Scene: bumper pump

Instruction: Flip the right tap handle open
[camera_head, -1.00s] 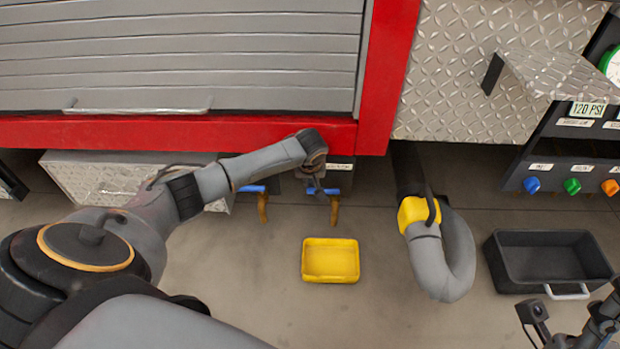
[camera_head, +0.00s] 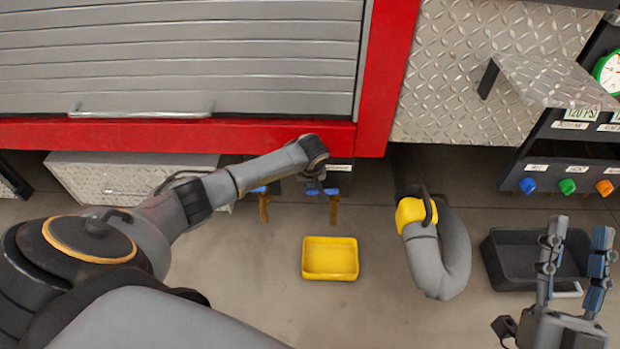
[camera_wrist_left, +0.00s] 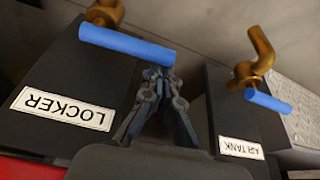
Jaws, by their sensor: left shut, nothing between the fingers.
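The right tap has a blue bar handle (camera_head: 332,191) and a brass spout (camera_head: 334,212), below the red frame. In the left wrist view, turned over, its handle (camera_wrist_left: 127,45) lies across its dark block labelled LOCKER. My left gripper (camera_head: 318,188) is at this tap. In the left wrist view its shut, empty fingertips (camera_wrist_left: 158,74) are just by the handle's right end; I cannot tell whether they touch. The left tap (camera_head: 263,207), labelled AIR TANK, shows its blue handle (camera_wrist_left: 268,101) to the right there. My right gripper (camera_head: 579,230) is open and empty at lower right.
A yellow tray (camera_head: 330,277) lies on the floor below the taps. A thick grey hose (camera_head: 437,262) with a yellow collar hangs to its right. A black bin (camera_head: 500,262) stands behind my right gripper. Coloured knobs (camera_head: 567,186) are on the panel above it.

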